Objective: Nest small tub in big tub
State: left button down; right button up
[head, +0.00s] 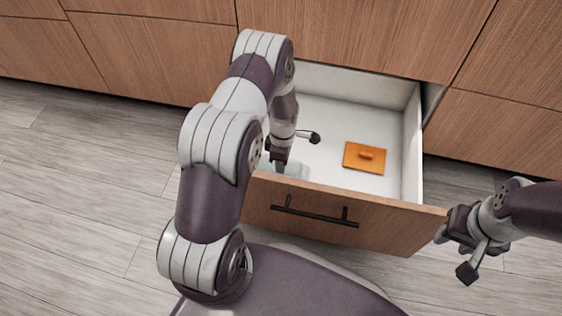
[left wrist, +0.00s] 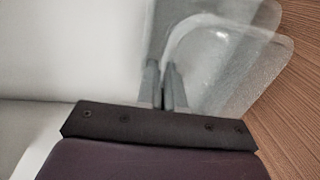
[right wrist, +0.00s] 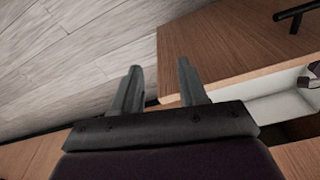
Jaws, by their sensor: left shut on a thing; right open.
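Clear, see-through tub material (left wrist: 262,62) shows in the left wrist view, with overlapping clear walls and rounded corners beside the wood drawer front. I cannot tell for sure where one tub ends and another begins. My left gripper (left wrist: 162,75) is shut on a clear tub's wall. In the head view the left gripper (head: 279,166) reaches down into the open drawer's near left part, and a pale clear tub (head: 297,170) shows beside it, largely hidden by my arm. My right gripper (right wrist: 160,68) is open and empty, outside the drawer at its right front corner.
The open drawer (head: 411,145) has white walls and a wood front with a black handle (head: 315,214). An orange flat square piece with a small grip (head: 353,164) lies on its floor at the right. The drawer floor around the orange piece is clear.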

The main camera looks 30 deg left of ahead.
pick_arm(q)
jog(key=shift+f, duration=0.45)
jog(key=c, duration=1.2)
grip_release()
jog(key=r+p, duration=0.2)
jog(key=r, duration=0.2)
jog(key=w+r+p, duration=0.1)
jog(key=r+p, duration=0.2)
jog(key=r, duration=0.1)
jog(key=r+p, duration=0.2)
jog(key=r, duration=0.2)
jog(key=shift+w+a+r, duration=0.2)
jog(key=shift+w+r, duration=0.1)
jog(key=shift+r, duration=0.1)
